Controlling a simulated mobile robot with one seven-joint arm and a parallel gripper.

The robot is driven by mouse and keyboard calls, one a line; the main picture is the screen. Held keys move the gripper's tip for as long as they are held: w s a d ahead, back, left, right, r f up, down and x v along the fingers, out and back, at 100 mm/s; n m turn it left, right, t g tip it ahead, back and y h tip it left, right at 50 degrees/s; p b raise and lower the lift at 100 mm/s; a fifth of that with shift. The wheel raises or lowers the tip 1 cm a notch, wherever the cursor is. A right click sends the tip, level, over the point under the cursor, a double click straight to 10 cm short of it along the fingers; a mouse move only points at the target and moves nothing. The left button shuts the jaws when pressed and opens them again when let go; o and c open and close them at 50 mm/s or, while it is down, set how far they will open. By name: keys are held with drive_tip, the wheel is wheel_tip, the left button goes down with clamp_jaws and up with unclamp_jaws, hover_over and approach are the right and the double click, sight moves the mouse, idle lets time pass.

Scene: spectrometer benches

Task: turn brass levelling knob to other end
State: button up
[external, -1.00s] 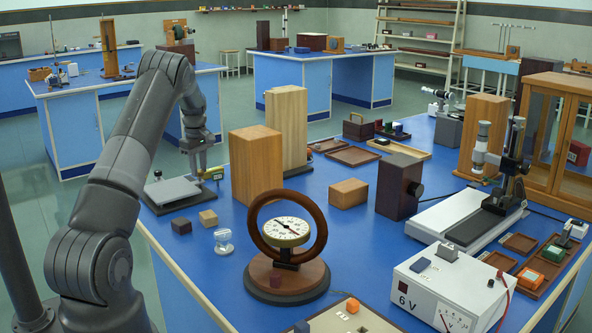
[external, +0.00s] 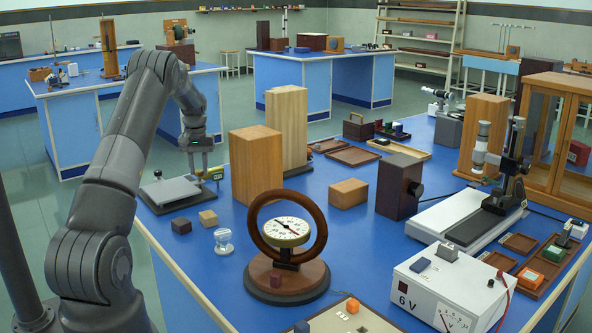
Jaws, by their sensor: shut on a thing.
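My gripper (external: 198,170) points down at the back right corner of a small levelling stand (external: 172,191) at the left end of the blue bench. The stand has a pale grey plate on a dark base, with a dark round knob (external: 157,174) at its back left. My gripper is shut at the place of the brass levelling knob. The knob is small and mostly hidden between the fingers, so its turn angle cannot be read.
A tall wooden block (external: 256,167) stands close to the right of my gripper. Two small cubes (external: 181,226) (external: 208,218) and a glass piece (external: 223,242) lie in front of the stand. A ring-framed dial (external: 287,232) stands farther forward.

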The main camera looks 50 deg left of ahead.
sight(199, 171)
drive_tip(key=m, duration=0.6)
drive_tip(key=shift+m, duration=0.4)
idle(0.3)
drive_tip(key=o, duration=1)
drive_tip(key=shift+c, duration=0.2)
wheel_tip(199, 171, up, 11)
drive_tip(key=shift+f, duration=0.1)
